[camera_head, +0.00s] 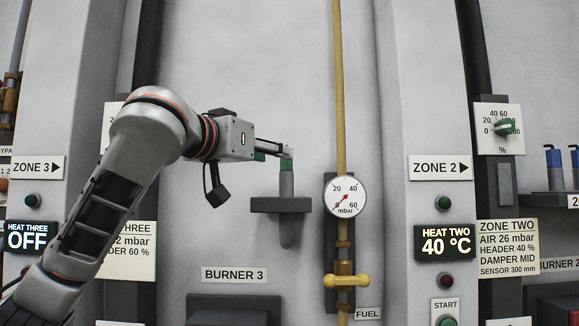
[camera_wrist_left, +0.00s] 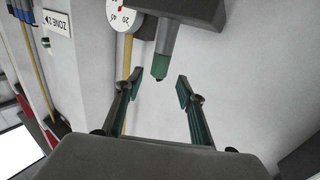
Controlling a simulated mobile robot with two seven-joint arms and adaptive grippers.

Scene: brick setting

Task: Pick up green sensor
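The green sensor (camera_head: 287,180) stands upright in a dark wall bracket (camera_head: 265,206) above the BURNER 3 label, with a grey body and a green top. My left gripper (camera_head: 283,151) reaches in from the left, its fingertips at the sensor's top. In the left wrist view, which looks upside down, the gripper (camera_wrist_left: 159,88) is open, and the sensor's green end (camera_wrist_left: 160,68) lies at or just beyond the gap between the fingertips, not gripped. The bracket (camera_wrist_left: 190,12) shows at the top there. My right gripper is not in view.
A yellow fuel pipe (camera_head: 341,100) with a mbar gauge (camera_head: 345,196) and yellow valve handle (camera_head: 346,281) runs right of the bracket. A dark burner box (camera_head: 235,308) sits below. Blue-topped sensors (camera_head: 554,170) stand in another bracket at far right. The wall above the sensor is clear.

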